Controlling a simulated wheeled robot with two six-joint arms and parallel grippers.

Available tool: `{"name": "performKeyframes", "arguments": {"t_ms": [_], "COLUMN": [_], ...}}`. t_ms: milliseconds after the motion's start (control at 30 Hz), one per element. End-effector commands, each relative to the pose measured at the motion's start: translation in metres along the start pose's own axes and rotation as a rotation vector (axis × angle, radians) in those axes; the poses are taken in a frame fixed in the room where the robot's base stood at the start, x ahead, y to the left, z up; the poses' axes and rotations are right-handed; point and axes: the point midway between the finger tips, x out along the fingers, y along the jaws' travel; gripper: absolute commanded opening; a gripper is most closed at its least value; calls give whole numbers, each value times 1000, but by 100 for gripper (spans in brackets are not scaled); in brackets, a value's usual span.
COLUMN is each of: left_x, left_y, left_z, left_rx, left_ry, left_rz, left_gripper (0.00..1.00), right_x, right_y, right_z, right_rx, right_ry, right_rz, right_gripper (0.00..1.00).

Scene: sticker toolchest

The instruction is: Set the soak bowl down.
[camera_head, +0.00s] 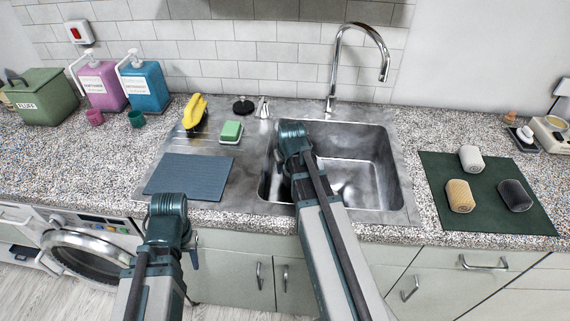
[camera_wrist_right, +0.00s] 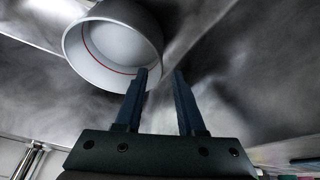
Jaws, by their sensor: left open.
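The soak bowl (camera_wrist_right: 112,50) is a pale grey round bowl with a thin red line inside, at the upper left of the right wrist view. It is in the steel sink (camera_head: 372,165). In the head view my right arm hides it. My right gripper (camera_wrist_right: 160,72) points into the sink with its two fingers parted. The left finger overlaps the bowl's near right rim; I cannot tell whether it touches. My left gripper (camera_head: 190,252) hangs open and empty in front of the counter edge, left of the sink.
A blue-grey mat (camera_head: 190,176), a yellow brush (camera_head: 194,112) and a green sponge (camera_head: 231,130) lie left of the sink. The faucet (camera_head: 335,70) rises behind it. A dark green mat (camera_head: 440,190) with three rolled cloths lies to the right.

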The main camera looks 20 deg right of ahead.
Motion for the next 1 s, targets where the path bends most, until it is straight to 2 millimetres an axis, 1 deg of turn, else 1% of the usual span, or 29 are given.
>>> {"name": "performKeyframes", "arguments": {"t_ms": [33, 100, 200, 800, 867, 1000], "left_x": [-15, -23, -29, -32, -38, -66], "left_y": [-1, -2, -3, -3, -4, -6], "left_z": [1, 1, 2, 2, 2, 4], "left_rx": [0, 0, 0, 0, 0, 0], "left_ry": [0, 0, 0, 0, 0, 0], "left_rz": [0, 0, 0, 0, 0, 0], "left_gripper": [43, 43, 43, 43, 43, 43], "right_x": [-16, -24, -31, -34, -40, -66], "right_y": [0, 0, 0, 0, 0, 2], "right_z": [-1, -1, -1, -1, -4, -14], "right_rx": [0, 0, 0, 0, 0, 0], "right_ry": [0, 0, 0, 0, 0, 0], "right_rz": [0, 0, 0, 0, 0, 0], "right_gripper": [38, 38, 38, 38, 38, 38]}}
